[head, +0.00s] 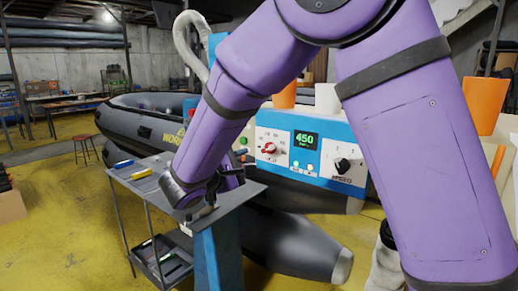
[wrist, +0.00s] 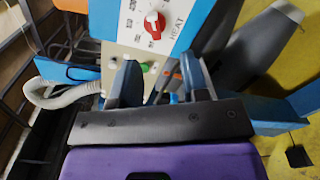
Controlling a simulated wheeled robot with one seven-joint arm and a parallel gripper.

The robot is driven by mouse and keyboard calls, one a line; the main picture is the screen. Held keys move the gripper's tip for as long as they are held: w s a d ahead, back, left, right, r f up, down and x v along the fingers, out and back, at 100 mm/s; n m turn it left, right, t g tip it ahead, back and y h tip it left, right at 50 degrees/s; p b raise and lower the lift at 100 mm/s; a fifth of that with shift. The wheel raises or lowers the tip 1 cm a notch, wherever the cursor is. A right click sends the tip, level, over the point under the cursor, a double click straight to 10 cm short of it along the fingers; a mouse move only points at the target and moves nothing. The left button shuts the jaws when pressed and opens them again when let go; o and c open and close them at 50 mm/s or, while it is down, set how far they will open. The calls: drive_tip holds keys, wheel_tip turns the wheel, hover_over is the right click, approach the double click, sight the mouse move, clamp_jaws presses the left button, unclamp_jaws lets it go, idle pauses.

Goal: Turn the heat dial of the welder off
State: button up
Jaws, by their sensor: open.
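The welder's control panel (head: 305,150) has a white face on a blue body, with a green display reading 450. The heat dial (head: 268,149) is a red knob on the panel's left side. In the wrist view the red heat dial (wrist: 155,25) sits beyond my fingertips, with the word HEAT beside it and its pointer angled off the lettering. My gripper (wrist: 160,72) is open and empty, its two dark fingers apart from the dial. In the head view my gripper (head: 213,190) is low and left of the dial, above the grey side table, and partly hidden by my purple wrist.
A black speed knob (head: 343,165) is on the panel's right. The grey side table (head: 150,183) holds small tools. A black inflatable boat (head: 140,118) lies behind. Orange and white cups (head: 327,98) stand on top of the welder. A grey hose (wrist: 65,97) runs left of my fingers.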

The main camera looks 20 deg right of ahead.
sight(265, 151)
drive_tip(key=shift+t, duration=0.4)
drive_tip(key=x, duration=0.7)
drive_tip(key=w+a+x, duration=0.1)
drive_tip(key=x, duration=0.2)
drive_tip(key=shift+w+d+f, duration=0.1)
drive_tip(key=shift+w+d, duration=0.1)
clamp_jaws()
